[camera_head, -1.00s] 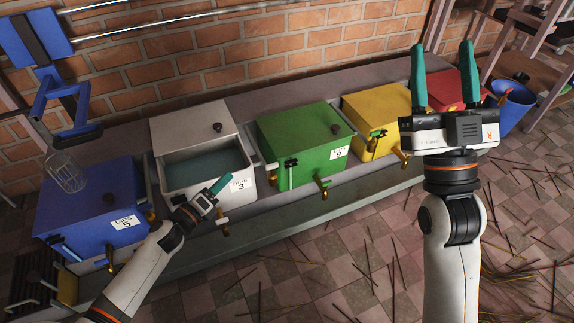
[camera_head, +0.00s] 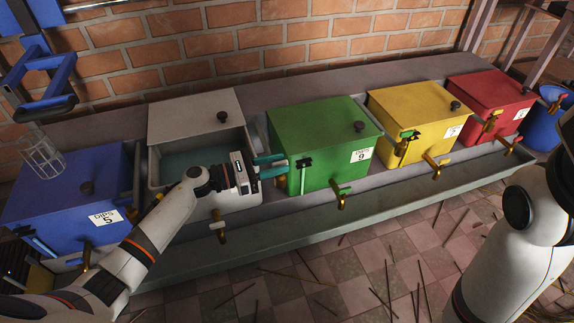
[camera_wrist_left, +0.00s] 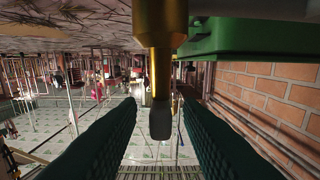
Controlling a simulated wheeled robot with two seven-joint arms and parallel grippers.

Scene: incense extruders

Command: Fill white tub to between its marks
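The white tub (camera_head: 158,165) stands between the blue and green tubs, with its lid slid back and grey-green liquid (camera_head: 190,152) showing inside. Its level marks cannot be made out. My left gripper (camera_head: 284,167) reaches across the tub's right front to the gap beside the green tub. In the left wrist view, its teal fingers (camera_wrist_left: 159,104) are spread either side of a brass valve (camera_wrist_left: 160,25) with a dark handle (camera_wrist_left: 160,122), with visible gaps. My right gripper is out of view.
The blue tub (camera_head: 65,205), green tub (camera_head: 310,145), yellow tub (camera_head: 415,115) and red tub (camera_head: 492,95) line the ledge by the brick wall. A trough (camera_head: 330,218) runs below their front taps. A wire basket (camera_head: 42,152) hangs over the blue tub.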

